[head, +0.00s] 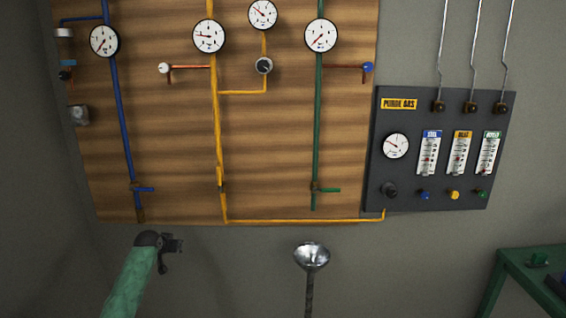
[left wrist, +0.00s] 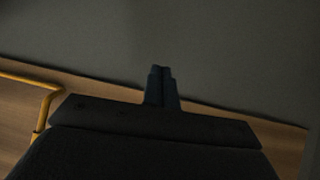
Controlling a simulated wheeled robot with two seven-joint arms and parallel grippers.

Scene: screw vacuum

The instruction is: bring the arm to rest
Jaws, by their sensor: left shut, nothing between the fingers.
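My left arm (head: 128,285) comes up from the bottom left in the head view. Its dark gripper (head: 174,244) shows just below the lower edge of the wooden board and looks small and dark there. In the left wrist view the two dark fingers of my left gripper (left wrist: 161,85) stand side by side with no visible gap, and nothing is held. The grey wall lies beyond them. My right gripper is in neither view.
The wooden board (head: 165,120) carries blue, yellow and green pipes with gauges. The yellow pipe (left wrist: 47,98) also shows in the left wrist view.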

